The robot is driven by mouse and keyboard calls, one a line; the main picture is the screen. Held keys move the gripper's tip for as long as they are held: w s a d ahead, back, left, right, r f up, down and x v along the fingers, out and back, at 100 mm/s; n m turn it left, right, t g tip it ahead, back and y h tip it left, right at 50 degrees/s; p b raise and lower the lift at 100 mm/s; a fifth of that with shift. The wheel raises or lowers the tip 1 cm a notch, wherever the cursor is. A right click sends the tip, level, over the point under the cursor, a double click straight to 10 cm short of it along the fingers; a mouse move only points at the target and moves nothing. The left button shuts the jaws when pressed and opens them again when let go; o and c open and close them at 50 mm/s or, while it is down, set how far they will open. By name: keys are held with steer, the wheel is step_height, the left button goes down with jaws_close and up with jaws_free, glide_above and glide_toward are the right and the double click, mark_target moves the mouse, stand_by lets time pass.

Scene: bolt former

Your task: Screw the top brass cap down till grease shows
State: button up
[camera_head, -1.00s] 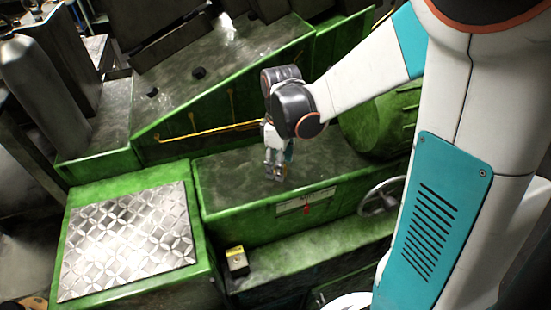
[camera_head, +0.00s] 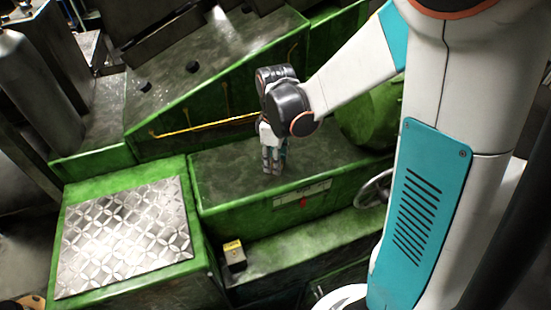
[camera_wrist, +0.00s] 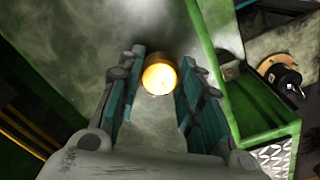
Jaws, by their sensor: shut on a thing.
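The brass cap (camera_wrist: 158,77) shows in the wrist view as a round, brightly lit golden disc between my fingertips. My gripper (camera_wrist: 164,66) has a finger on each side of it and is shut on it. No grease can be made out around the cap; its lower part and thread are hidden. In the head view my gripper (camera_head: 272,170) points down at the top of the green machine housing (camera_head: 225,172). The cap is hidden there.
A sloped green guard with yellow pipes (camera_head: 205,125) stands behind my gripper. A patterned metal plate (camera_head: 125,235) lies at the left. A small yellow-topped box (camera_head: 234,256) sits in front, and a handwheel (camera_head: 375,188) is at the right.

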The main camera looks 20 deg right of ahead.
steer(key=m+b, duration=0.1)
steer(key=m, duration=0.2)
steer(key=shift+m, duration=0.4)
steer(key=m+b, duration=0.1)
steer(key=m, duration=0.3)
steer(key=shift+b, duration=0.4)
steer(key=m, duration=0.4)
steer(key=shift+b, duration=0.4)
steer(key=shift+m+b, duration=0.35)
steer(key=shift+m, duration=1.55)
steer(key=o, duration=1.1)
steer(key=shift+c, duration=0.2)
